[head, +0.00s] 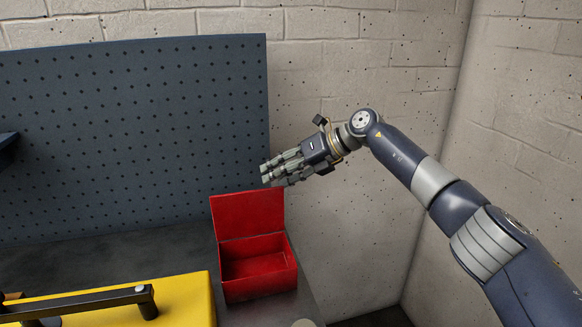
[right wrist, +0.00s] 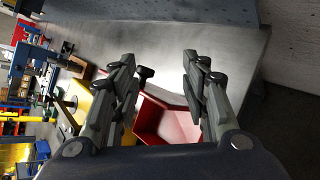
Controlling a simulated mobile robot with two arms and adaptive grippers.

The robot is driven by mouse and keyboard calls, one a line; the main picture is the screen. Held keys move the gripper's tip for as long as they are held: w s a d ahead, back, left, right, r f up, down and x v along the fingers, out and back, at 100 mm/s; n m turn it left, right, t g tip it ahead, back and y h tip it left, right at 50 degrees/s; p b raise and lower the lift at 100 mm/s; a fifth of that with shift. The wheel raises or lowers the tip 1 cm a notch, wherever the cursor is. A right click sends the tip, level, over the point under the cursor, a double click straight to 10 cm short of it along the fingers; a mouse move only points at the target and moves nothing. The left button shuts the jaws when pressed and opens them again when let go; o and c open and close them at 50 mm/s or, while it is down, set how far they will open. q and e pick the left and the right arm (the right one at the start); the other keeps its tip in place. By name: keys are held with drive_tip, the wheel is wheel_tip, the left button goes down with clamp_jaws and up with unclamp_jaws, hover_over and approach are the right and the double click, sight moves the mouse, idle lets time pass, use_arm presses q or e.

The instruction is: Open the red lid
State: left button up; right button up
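The red box (head: 262,288) stands on the dark workbench at the right end. Its red lid (head: 248,213) is raised and stands upright along the back edge, so the empty-looking inside shows. My right gripper (head: 266,175) is above the lid, near its top edge, and does not appear to hold it. In the right wrist view the right gripper (right wrist: 165,75) has its two fingers spread apart with nothing between them, and the red box (right wrist: 165,125) lies beyond them. My left gripper is not in view.
A yellow case (head: 185,298) with a black handle bar stands left of the box. A dark pegboard (head: 130,130) rises behind the bench (head: 110,255). A brick wall is close behind and to the right. The bench behind the yellow case is clear.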

drive_tip(key=shift+r+v, duration=0.2)
drive_tip(key=shift+v, duration=1.55)
drive_tip(key=shift+s+a, duration=0.1)
drive_tip(key=shift+a, duration=0.1)
